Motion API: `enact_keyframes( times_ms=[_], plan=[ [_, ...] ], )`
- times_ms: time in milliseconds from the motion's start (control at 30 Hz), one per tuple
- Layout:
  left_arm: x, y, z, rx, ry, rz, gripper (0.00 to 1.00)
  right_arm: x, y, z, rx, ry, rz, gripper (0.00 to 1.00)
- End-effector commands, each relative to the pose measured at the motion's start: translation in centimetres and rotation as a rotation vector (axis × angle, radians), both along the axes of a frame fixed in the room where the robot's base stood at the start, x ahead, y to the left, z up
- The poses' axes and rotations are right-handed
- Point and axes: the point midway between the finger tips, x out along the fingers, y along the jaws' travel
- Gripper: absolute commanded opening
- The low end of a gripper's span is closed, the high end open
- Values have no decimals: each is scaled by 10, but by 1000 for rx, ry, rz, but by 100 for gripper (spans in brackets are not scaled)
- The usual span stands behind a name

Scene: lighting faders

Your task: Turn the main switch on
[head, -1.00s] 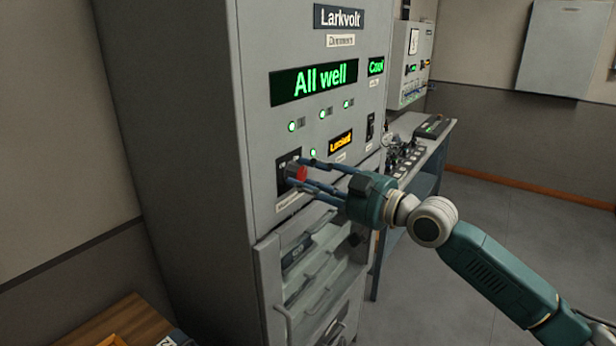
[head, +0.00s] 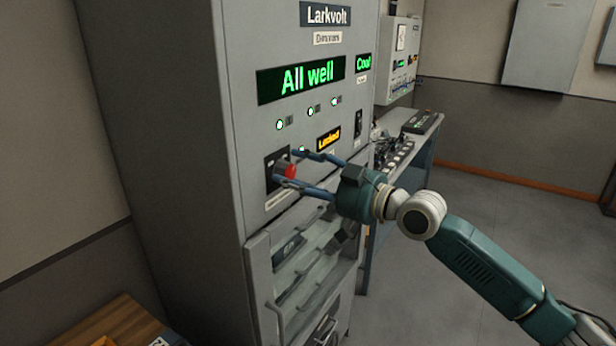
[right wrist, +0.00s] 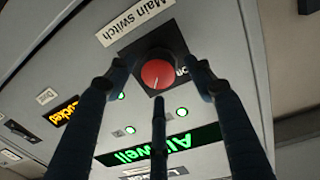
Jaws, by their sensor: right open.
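The main switch is a red round knob (head: 287,170) on a dark square plate on the front of a grey cabinet. In the right wrist view the knob (right wrist: 157,74) faces the camera, with a "Main switch" label (right wrist: 135,22) beside the plate. Partly hidden lettering, seemingly "ON", shows at the plate's edge. My right gripper (head: 287,167) is open, its blue fingers spread on either side of the knob. In the right wrist view the fingers (right wrist: 160,80) stand apart from the knob's red face. My left gripper is not in view.
Green displays (head: 302,79) read "All well" and "Cool", and an orange one (head: 328,139) reads "Locked". A control desk (head: 398,155) stands behind, and a wooden surface (head: 125,325) at lower left. Floor on the right is clear.

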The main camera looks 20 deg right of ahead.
Motion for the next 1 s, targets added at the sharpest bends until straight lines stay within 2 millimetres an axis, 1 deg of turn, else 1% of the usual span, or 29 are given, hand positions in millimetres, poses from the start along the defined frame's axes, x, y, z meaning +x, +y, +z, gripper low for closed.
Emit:
enact_keyframes(
  times_ms=[133, 400, 500, 600, 700, 1000],
  plan=[
    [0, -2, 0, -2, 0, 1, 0, -14, -11, -2, -5, 2, -2, 53],
    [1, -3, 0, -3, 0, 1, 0, -61, -41, -2, -8, 7, -1, 53],
    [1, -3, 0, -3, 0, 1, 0, -72, -48, -2, -3, 6, -1, 53],
    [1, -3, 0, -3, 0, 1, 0, -81, -53, -1, -1, 4, 0, 53],
    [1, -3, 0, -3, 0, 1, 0, -87, -58, 0, 4, 4, -1, 53],
    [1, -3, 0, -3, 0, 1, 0, -97, -64, 2, 1, -2, 1, 53]
  ],
)
